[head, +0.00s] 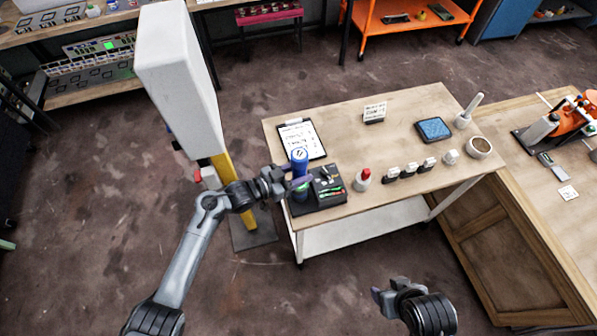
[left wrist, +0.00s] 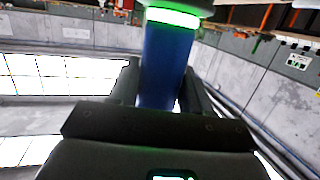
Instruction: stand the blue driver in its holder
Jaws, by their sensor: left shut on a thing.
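The blue driver (head: 299,161) is upright in the head view, at the left end of the light wooden table. My left gripper (head: 299,183) is shut on it from the left side. In the left wrist view the blue driver (left wrist: 166,65) stands between the two dark fingers (left wrist: 163,88), with a glowing green ring near the top of the picture. A black holder tray (head: 325,184) is right beside and under the gripper. I cannot tell whether the driver's lower end touches it. My right gripper (head: 386,293) is low, away from the table; its opening is unclear.
A clipboard (head: 302,140) lies behind the driver. A red-topped bottle (head: 363,178) and several small blocks (head: 410,169) stand to the right. A blue tablet (head: 433,129) and a bowl (head: 480,147) are farther right. The table's middle is clear.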

